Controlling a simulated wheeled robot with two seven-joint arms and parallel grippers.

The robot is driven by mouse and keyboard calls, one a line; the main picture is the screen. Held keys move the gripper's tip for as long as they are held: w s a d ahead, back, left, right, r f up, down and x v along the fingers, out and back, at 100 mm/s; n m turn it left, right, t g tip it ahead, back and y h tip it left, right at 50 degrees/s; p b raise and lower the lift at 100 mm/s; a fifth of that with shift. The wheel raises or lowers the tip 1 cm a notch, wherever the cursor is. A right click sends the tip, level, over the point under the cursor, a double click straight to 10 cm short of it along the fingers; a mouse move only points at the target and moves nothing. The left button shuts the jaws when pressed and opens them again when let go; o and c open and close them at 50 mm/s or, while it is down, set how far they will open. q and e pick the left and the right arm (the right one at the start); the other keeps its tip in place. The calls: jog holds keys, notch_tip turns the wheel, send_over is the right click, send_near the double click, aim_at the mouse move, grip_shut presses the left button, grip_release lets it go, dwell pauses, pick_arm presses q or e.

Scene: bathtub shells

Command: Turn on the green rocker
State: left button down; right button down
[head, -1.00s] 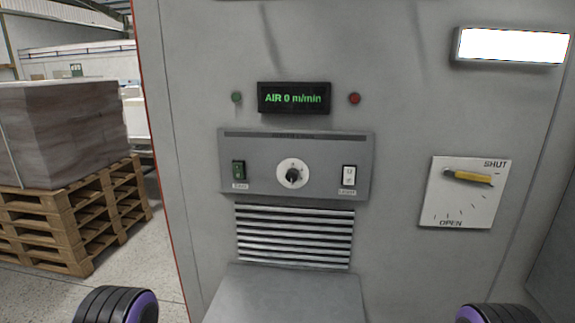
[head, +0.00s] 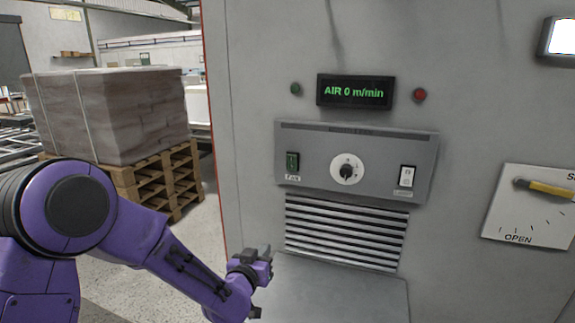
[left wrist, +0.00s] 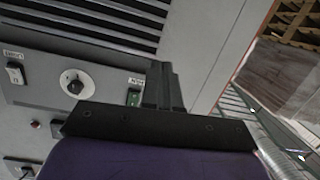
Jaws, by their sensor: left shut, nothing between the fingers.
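The green rocker (head: 292,162) is a small dark green switch at the left of the grey control panel (head: 325,180), with a label below it. It also shows in the left wrist view (left wrist: 134,97), just left of my gripper's fingers and partly hidden at its lower edge. My left gripper (head: 267,254) is shut and empty, below and left of the rocker and apart from it. Its closed fingers also show in the left wrist view (left wrist: 162,85). The display (head: 354,92) above the panel reads "AIR 0 m/min". My right gripper is out of view.
The panel also carries a round knob (head: 347,169) and a white rocker (head: 407,176). Below are vent slats (head: 345,232) and a protruding grey ledge (head: 335,290). A yellow lever (head: 545,187) is at the right. A loaded wooden pallet (head: 165,180) stands at the left.

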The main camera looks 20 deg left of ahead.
aim_at(291, 158)
pick_arm(q)
jog(key=w+r+m+t, duration=0.2)
jog(key=w+r+t, duration=0.1)
jog(key=r, duration=1.3)
jog(key=shift+d+r+t+h, duration=0.15)
jog(key=shift+d+t+h, duration=0.15)
jog(key=shift+d+h, duration=0.1)
jog(key=w+p, duration=0.2)
jog(key=w, duration=0.2)
jog(key=w+r+p, duration=0.1)
jog(key=w+p, duration=0.1)
jog(key=w, duration=0.2)
jog(key=w+r+p, duration=0.1)
jog(key=w+p, duration=0.1)
jog(key=w, duration=0.2)
jog(key=shift+w+d, duration=0.25)
jog(key=shift+w, duration=0.1)
jog(key=shift+w+p, duration=0.35)
jog(key=shift+w, duration=0.2)
jog(key=shift+f, duration=0.1)
